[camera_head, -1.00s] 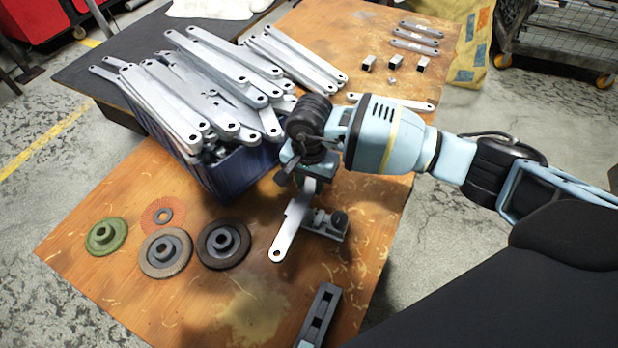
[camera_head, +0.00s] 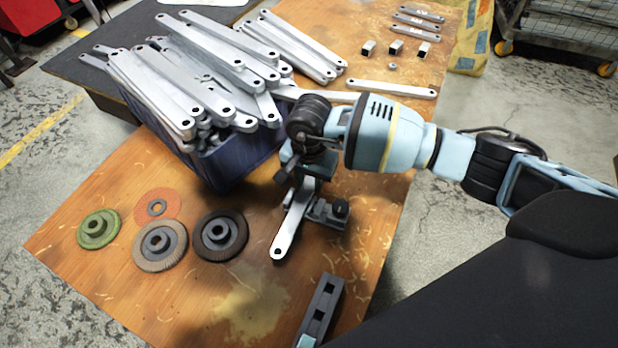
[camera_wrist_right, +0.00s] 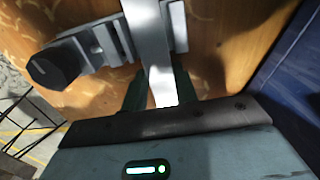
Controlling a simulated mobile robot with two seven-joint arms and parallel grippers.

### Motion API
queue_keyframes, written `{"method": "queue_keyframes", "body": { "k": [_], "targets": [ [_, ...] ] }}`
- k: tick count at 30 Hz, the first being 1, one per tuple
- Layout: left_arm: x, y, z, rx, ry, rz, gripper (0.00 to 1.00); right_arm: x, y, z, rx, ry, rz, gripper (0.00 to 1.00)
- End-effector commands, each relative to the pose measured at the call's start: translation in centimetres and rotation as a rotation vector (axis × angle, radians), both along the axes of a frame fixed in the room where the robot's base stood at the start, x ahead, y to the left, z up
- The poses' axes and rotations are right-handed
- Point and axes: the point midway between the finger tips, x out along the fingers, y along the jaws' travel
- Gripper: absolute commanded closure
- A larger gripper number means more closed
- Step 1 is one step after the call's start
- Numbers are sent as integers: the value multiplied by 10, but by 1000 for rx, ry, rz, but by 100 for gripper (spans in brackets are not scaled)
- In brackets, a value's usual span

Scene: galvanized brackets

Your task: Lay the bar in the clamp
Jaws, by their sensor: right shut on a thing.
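A pale grey metal bar (camera_head: 291,228) with a hole at its near end is held in my right gripper (camera_head: 308,176), slanting down toward the front left. In the right wrist view the bar (camera_wrist_right: 157,55) runs between the fingers of my right gripper (camera_wrist_right: 163,92). I cannot tell whether the bar touches the clamp.
A blue bin (camera_head: 232,165) piled with several bars (camera_head: 190,75) stands close left of my gripper. Grinding discs (camera_head: 160,246) lie at the table's front left. More bars and small blocks (camera_head: 396,47) lie at the back.

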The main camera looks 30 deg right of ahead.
Motion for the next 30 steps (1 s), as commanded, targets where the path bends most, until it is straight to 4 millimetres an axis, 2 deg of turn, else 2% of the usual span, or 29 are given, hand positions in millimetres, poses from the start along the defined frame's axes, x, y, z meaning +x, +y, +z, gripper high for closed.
{"method": "queue_keyframes", "body": {
  "k": [5, 6, 11, 22, 26, 30],
  "targets": [
    [0, 0, 0, 0, 0, 0, 64, 0, 0, 1, 1, -1, 0, 100],
    [0, 0, 0, 0, 0, 0, 64, 0, 0, 1, 1, -1, 0, 67],
    [0, 0, 0, 0, 0, 0, 64, 0, 0, 1, 1, -1, 0, 46],
    [-2, 0, 1, 1, 3, 0, 64, 0, 0, 3, 0, 0, 0, 46],
    [-2, 0, 5, 0, 2, 0, 64, 1, 0, 15, 1, -2, 0, 46],
    [-1, 0, 11, 1, -3, 0, 64, 1, -1, 35, -1, -5, 0, 46]
  ]
}}
